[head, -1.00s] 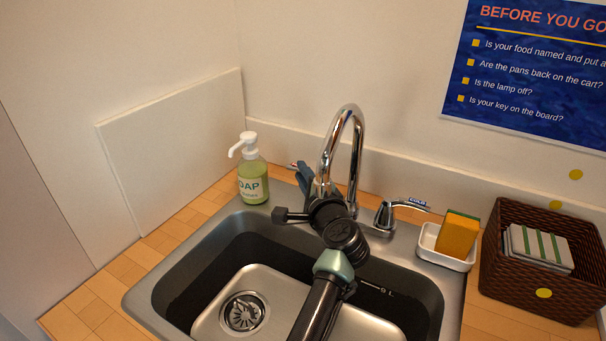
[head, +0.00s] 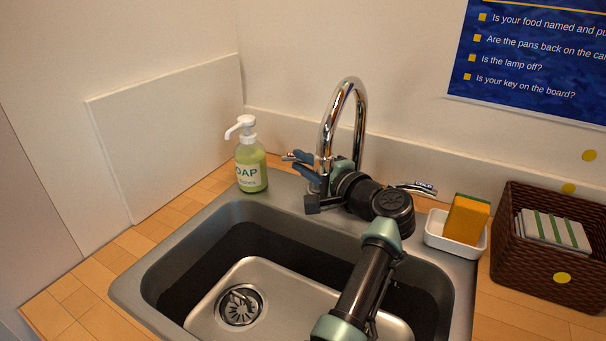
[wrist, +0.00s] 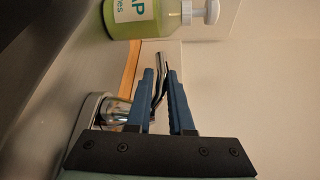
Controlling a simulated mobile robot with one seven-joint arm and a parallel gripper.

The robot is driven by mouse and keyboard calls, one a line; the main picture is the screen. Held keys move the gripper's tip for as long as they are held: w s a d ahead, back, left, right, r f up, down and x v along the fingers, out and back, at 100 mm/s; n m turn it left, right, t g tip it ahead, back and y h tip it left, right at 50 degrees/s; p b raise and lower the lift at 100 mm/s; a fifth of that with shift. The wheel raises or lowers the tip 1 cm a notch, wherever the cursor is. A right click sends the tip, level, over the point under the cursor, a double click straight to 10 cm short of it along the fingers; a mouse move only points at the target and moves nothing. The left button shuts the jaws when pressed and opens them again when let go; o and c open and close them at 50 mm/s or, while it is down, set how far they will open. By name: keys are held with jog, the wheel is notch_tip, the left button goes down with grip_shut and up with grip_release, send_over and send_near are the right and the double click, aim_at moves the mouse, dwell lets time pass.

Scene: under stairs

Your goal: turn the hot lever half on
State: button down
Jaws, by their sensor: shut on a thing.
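The chrome hot lever is on the left of the tap; its end (head: 288,156) pokes out left past my gripper (head: 302,161) in the head view. In the wrist view the lever (wrist: 163,62) runs between the two blue fingers of my gripper (wrist: 161,78), which are shut on it. Its round chrome base (wrist: 98,110) shows at the left. My wrist hides part of the lever's base and of the tap (head: 347,95) in the head view. The cold lever (head: 420,187), with a blue label, points right.
A green soap bottle (head: 250,170) stands close left of my gripper. The steel sink (head: 150,285) lies below my arm. A white dish (head: 437,240) with an orange sponge (head: 467,218) and a brown basket (head: 510,257) stand at the right.

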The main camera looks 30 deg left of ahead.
jog(key=shift+n+g, duration=0.3)
jog(key=shift+g, duration=0.1)
jog(key=c, duration=0.8)
grip_release()
jog(key=shift+s+d+r+p, duration=0.15)
jog(key=shift+d+p, duration=0.25)
jog(key=shift+d, duration=0.1)
jog(key=p+v, duration=0.7)
jog(key=v, duration=0.4)
jog(key=shift+s+d, duration=0.1)
jog(key=shift+d, duration=0.1)
jog(key=shift+s+d, duration=0.1)
jog(key=shift+d, duration=0.2)
